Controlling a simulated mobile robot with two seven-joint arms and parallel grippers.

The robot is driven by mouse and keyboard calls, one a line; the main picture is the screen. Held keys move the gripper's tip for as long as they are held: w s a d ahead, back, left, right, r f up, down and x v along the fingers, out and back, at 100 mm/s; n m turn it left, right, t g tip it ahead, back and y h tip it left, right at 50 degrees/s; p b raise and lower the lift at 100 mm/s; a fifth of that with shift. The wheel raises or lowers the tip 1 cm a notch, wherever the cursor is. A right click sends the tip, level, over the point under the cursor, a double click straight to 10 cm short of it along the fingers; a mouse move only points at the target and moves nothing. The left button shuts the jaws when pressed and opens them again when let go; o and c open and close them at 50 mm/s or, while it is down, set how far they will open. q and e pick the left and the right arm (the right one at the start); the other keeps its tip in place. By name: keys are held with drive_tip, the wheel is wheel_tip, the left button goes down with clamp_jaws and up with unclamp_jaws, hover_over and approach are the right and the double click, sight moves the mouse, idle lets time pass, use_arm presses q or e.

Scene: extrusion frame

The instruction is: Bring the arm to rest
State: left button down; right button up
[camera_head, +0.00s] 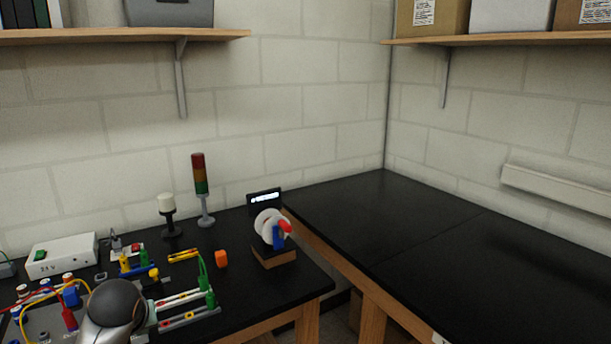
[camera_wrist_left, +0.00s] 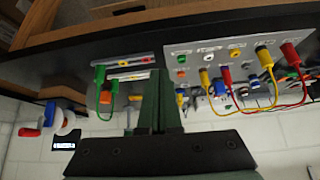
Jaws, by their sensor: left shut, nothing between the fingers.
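My left arm shows at the bottom left of the head view as a dark rounded link (camera_head: 115,303) with a grey part, in front of the bench. Its fingers are not clear there. In the left wrist view my left gripper (camera_wrist_left: 159,85) is shut, its two dark fingers together with nothing between them. That view looks upside down, with the bench at the top and the wall below. My right gripper is in neither view.
A panel (camera_wrist_left: 237,57) with red and yellow cables and rails (camera_head: 185,314) with green plugs lie close to my left arm. The right bench (camera_head: 440,240) is bare.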

use_arm(q)
drive_tip(key=s+d+f+m+t+h, duration=0.1)
drive_tip(key=s+d+f+m+h, duration=0.25)
drive_tip(key=f, duration=0.65)
drive_tip(key=s+d+f+m+t, duration=0.1)
drive_tip(key=s+d+f+m, duration=0.1)
drive_tip(key=s+d+f, duration=0.6)
drive_tip(key=s+d+f+m+h, duration=0.1)
drive_tip(key=s+f, duration=0.3)
drive_tip(key=s, duration=0.2)
drive_tip(key=s+d+f+m+t+h, duration=0.1)
drive_tip(key=s+d+f, duration=0.1)
drive_tip(key=s+f, duration=0.2)
drive_tip(key=s, duration=0.3)
drive_tip(key=shift+s+f, duration=0.15)
drive_tip(key=shift+s, duration=0.1)
